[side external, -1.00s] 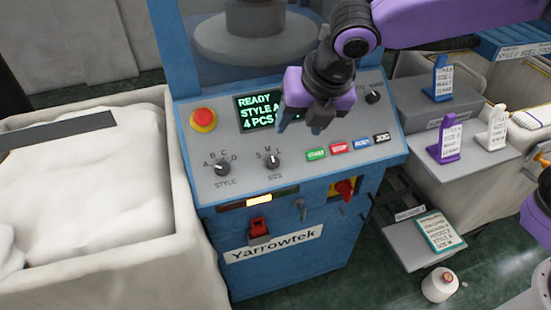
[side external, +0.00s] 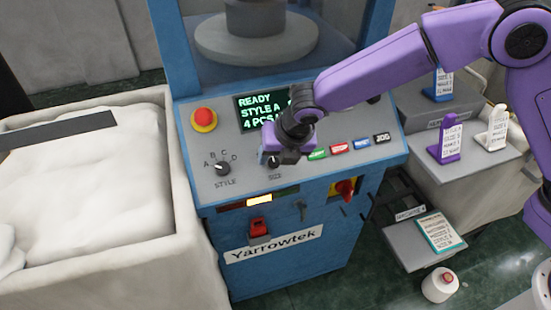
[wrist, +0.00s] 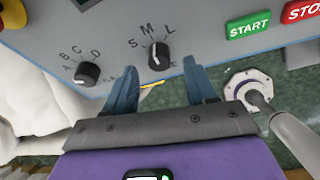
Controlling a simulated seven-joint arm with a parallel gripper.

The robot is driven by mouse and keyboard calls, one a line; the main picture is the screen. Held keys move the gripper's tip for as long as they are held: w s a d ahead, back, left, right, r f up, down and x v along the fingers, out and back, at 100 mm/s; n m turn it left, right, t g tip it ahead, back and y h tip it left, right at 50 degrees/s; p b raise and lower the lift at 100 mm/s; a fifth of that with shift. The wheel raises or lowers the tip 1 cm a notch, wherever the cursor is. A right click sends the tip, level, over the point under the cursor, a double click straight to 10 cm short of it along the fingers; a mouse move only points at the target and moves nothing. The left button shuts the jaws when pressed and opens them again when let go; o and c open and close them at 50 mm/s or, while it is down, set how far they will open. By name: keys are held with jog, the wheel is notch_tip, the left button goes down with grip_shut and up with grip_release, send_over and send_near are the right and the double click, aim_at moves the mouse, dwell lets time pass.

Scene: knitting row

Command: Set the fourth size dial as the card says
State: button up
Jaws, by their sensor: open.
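The size dial (wrist: 158,56) is a dark round knob with a white mark, below the letters S, M, L. Its mark seems to point toward M in the wrist view. My gripper (wrist: 160,70) is open, with one blue finger on each side just below the dial; I cannot tell whether they touch it. In the side view my gripper (side external: 279,160) partly covers the dial (side external: 273,161). A green-edged card (side external: 441,232) lies on a low shelf at right; its text is too small to read. Only one machine (side external: 272,244) shows clearly.
The style dial (side external: 223,169) is left of the size dial. A red stop button (side external: 204,119) and a display (side external: 257,113) reading READY, STYLE A sit above. Start (side external: 317,154) and other buttons are close on the right. A white bin (side external: 100,265) stands at left.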

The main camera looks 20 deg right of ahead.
aim_at(273, 163)
jog(key=shift+x, duration=1.3)
grip_shut()
jog(key=shift+m, duration=0.3)
jog(key=m+y, duration=0.1)
jog(key=m, duration=0.2)
jog(key=shift+m+t, duration=0.4)
jog(key=shift+m+t+y, duration=0.4)
jog(key=shift+m, duration=1.7)
grip_release()
